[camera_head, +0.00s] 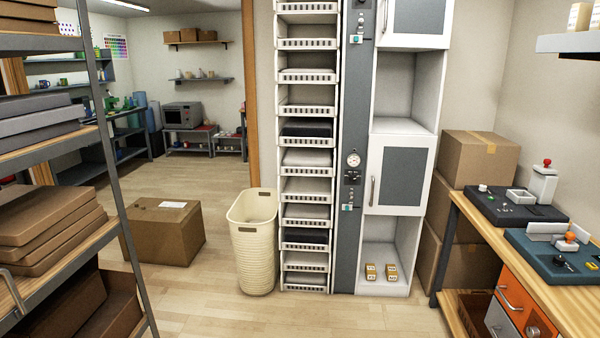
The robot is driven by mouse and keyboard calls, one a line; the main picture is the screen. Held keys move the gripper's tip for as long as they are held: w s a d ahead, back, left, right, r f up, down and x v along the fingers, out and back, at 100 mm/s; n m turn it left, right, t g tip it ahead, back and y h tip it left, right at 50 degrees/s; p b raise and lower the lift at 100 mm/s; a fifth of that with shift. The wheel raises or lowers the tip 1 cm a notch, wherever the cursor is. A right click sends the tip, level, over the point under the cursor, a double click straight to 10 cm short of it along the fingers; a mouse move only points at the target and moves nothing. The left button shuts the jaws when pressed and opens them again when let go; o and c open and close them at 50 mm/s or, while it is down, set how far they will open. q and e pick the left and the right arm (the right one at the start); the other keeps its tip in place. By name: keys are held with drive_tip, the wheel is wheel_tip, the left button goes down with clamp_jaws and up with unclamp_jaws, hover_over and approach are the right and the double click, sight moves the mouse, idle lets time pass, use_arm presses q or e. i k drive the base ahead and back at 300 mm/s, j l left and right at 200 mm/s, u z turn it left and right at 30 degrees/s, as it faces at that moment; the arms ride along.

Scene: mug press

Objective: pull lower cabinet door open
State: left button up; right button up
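The tall white cabinet (404,126) stands right of centre against the back wall. Its lower door (403,177) is white with a grey panel and appears shut. A vertical metal handle (373,190) is on the door's left side. The upper door (417,17) has a similar grey panel and appears shut, with its handle (385,17) at the left. An open compartment lies between the two doors. Neither of my grippers is in view.
A cream bin (253,240) and a cardboard box (163,232) stand on the floor at left. A drawer rack (305,190) adjoins the cabinet's grey control column (349,230). A workbench (500,250) is at right. The floor in front is clear.

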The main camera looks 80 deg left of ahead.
sight(399, 168)
drive_tip(key=u, duration=1.85)
drive_tip(key=i+j, duration=0.2)
drive_tip(key=i, duration=0.15)
